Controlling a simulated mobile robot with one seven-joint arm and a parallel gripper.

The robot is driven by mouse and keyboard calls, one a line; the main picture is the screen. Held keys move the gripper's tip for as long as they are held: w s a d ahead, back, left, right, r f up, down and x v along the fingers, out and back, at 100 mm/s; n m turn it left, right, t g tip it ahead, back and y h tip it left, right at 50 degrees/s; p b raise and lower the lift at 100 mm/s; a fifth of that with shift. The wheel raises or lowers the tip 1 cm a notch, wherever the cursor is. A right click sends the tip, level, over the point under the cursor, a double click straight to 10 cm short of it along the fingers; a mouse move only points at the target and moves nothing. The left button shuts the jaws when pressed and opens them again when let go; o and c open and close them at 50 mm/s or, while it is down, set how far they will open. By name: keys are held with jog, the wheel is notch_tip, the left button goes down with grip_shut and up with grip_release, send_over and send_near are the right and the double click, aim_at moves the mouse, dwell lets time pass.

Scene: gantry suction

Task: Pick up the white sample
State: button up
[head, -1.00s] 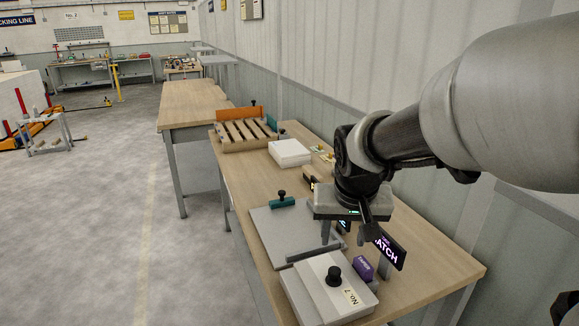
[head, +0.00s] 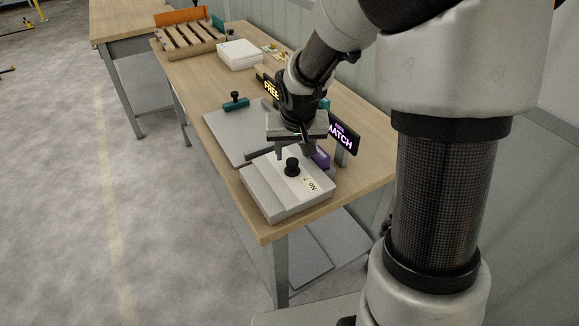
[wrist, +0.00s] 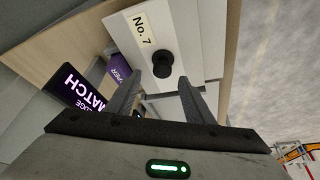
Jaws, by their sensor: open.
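My gripper (head: 295,151) is open and empty above a pale box labelled No. 7 (head: 262,196) at the near end of the bench. The black knob (head: 292,166) on the box lid lies just beyond my fingertips. In the wrist view, my open fingers (wrist: 160,86) point at the box (wrist: 195,42), and its knob (wrist: 162,64) shows in the gap, apart from both fingers. A white block (head: 240,54) lies farther back on the bench. No label shows which white thing is the sample. The inside of the box is hidden.
A grey plate (head: 226,135) with a teal-handled stamp-like piece (head: 236,101) lies behind the box. A MATCH sign (head: 342,135) and a purple block (head: 321,158) stand close to its right. A slatted wooden pallet (head: 188,37) is at the back.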

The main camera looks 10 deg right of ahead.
aim_at(292, 160)
jog(key=x, duration=0.4)
jog(key=shift+s+a+b, duration=0.2)
jog(key=shift+s+b, duration=0.1)
jog(key=shift+w+f, duration=0.25)
jog(key=shift+f, duration=0.3)
grip_shut()
